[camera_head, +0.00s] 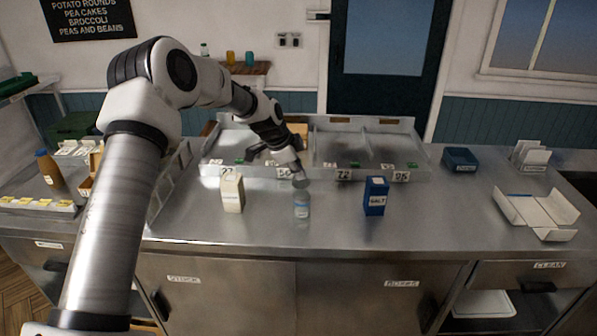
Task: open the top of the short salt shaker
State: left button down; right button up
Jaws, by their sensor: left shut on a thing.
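A short clear shaker (302,206) with a pale bluish label stands upright near the middle of the steel counter. My left gripper (299,179) reaches down from behind and above it and is shut at the shaker's top. The grey top is mostly hidden by the fingers, and I cannot tell whether it is still seated on the body. My right gripper is not in view.
A blue salt box (376,197) stands to the right and a cream carton (231,194) to the left. Divided steel bins (340,172) stand behind. An open white box (537,212) lies at far right. The front counter is clear.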

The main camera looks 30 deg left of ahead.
pick_arm(q)
jog(key=shift+s+f, duration=0.1)
jog(key=shift+f, duration=0.05)
dwell(0.4)
jog(key=c, duration=1.3)
grip_release()
jog(key=v, duration=1.2)
jog(key=shift+f, duration=0.1)
